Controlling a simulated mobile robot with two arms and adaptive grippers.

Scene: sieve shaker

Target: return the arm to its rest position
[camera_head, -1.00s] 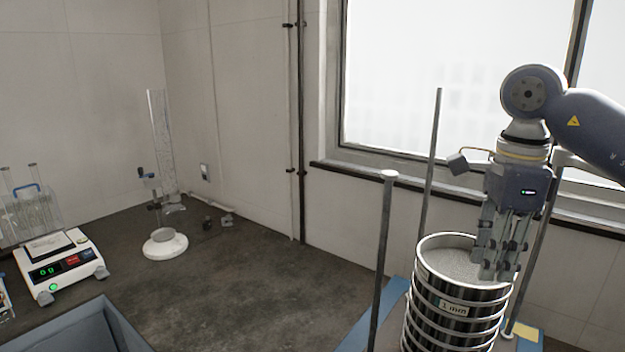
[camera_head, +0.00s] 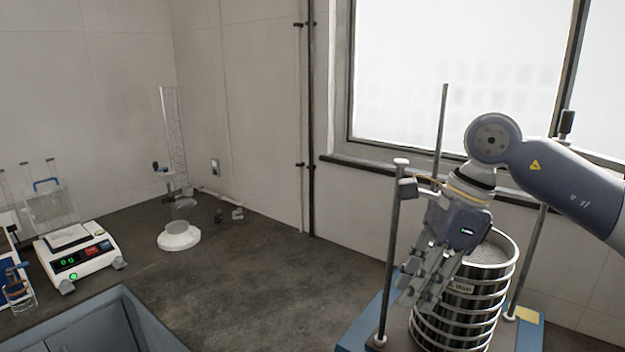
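My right arm comes in from the right, and its gripper (camera_head: 425,285) points down and to the left. It hangs in front of the left side of the sieve stack (camera_head: 462,315), near a shaker rod (camera_head: 392,250). Nothing shows held in its fingers, but I cannot tell how far apart they are. The stack is of silvery metal sieves with an open top. The gripper hides part of its upper left side, and I cannot tell whether they touch. My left gripper is not in view.
The stack stands on a blue-edged shaker base (camera_head: 358,335) between upright rods (camera_head: 441,130). A balance (camera_head: 78,252), a white funnel-like stand (camera_head: 179,236) and a glass cylinder (camera_head: 172,130) are on the left. The middle of the dark bench (camera_head: 265,280) is clear.

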